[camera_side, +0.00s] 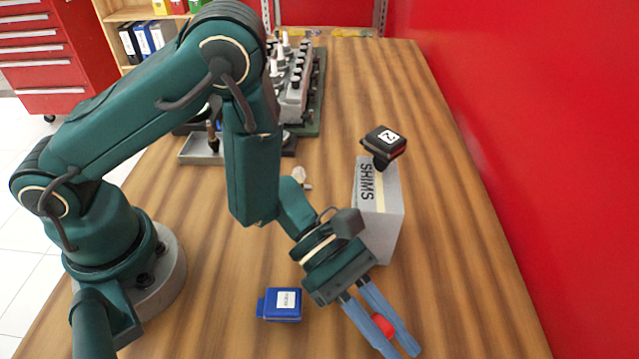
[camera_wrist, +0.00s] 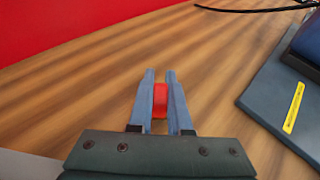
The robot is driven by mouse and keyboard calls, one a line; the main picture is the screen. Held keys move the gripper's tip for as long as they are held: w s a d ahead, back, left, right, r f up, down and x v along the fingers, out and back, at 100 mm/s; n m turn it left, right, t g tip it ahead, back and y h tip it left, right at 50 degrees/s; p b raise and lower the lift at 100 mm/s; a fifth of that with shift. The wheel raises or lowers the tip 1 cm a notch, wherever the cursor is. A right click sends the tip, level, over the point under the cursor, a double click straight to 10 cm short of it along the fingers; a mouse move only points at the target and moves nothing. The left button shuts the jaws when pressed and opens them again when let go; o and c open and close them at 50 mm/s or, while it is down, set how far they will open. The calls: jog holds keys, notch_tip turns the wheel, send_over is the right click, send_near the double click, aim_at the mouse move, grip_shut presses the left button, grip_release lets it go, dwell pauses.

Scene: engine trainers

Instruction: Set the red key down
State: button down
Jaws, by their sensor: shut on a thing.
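The red key (camera_side: 382,325) shows as a small red piece between the two blue fingers of my gripper (camera_side: 386,327). My gripper is shut on it, low over the wooden table at the front right in the side view. In the wrist view the red key (camera_wrist: 160,100) sits between the fingertips of my gripper (camera_wrist: 160,90), with bare wood around it. The fingers hide part of the key. I cannot tell whether the key touches the table.
A grey SHIMS box (camera_side: 380,212) with a black numbered piece (camera_side: 384,142) above it stands behind my gripper. A blue labelled item (camera_side: 279,304) lies to its left. An engine block (camera_side: 294,85) and a grey tray (camera_side: 200,150) are farther back. A red wall (camera_side: 540,130) borders the table.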

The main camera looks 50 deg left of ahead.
jog(key=shift+f, duration=0.15)
jog(key=c, duration=0.9)
grip_release()
jog(key=shift+o, duration=0.2)
